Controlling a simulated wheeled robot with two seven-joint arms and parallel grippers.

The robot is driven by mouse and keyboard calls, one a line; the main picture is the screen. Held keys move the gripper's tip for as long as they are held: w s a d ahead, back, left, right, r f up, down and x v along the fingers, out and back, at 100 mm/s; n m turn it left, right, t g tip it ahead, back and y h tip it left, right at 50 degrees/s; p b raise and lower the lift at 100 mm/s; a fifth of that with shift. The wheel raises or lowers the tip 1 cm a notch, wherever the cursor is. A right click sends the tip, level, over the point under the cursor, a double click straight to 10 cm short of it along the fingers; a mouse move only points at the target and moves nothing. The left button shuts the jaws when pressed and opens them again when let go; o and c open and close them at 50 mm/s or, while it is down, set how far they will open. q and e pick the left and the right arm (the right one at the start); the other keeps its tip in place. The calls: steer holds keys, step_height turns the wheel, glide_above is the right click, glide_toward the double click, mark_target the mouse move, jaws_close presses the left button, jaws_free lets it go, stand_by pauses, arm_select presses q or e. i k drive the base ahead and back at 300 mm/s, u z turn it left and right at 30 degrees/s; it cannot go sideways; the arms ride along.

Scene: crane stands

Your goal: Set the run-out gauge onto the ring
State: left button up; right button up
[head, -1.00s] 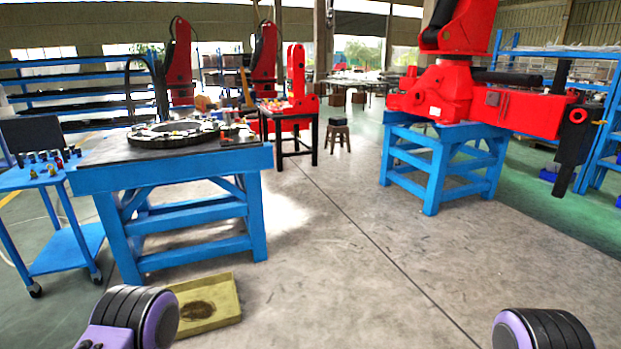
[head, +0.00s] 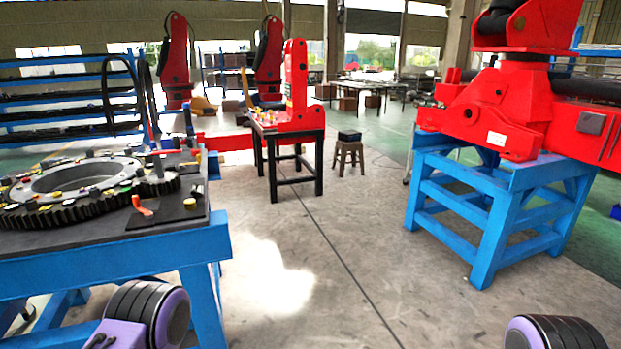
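The ring (head: 80,210) is a large dark toothed ring lying flat on the blue-framed table (head: 120,258) at the left. Its left side is cut off by the picture edge. Many small coloured pieces sit on and around its upper face. I cannot make out for sure which item is the run-out gauge. A thin dark upright piece (head: 188,122) stands behind the ring's right side, and a small orange-red piece (head: 142,206) lies at its front right. Neither of my grippers shows; only purple and black parts of my arms show at the bottom.
A red machine stands on a blue stand (head: 490,225) at the right. A small black table (head: 288,160) and a stool (head: 347,155) with a dark box (head: 349,135) are farther back. Blue shelves (head: 70,95) line the left back. The floor between the stands is clear.

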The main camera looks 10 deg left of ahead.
mark_target(188, 135)
steer(key=i, duration=4.85)
steer(key=u, duration=2.25)
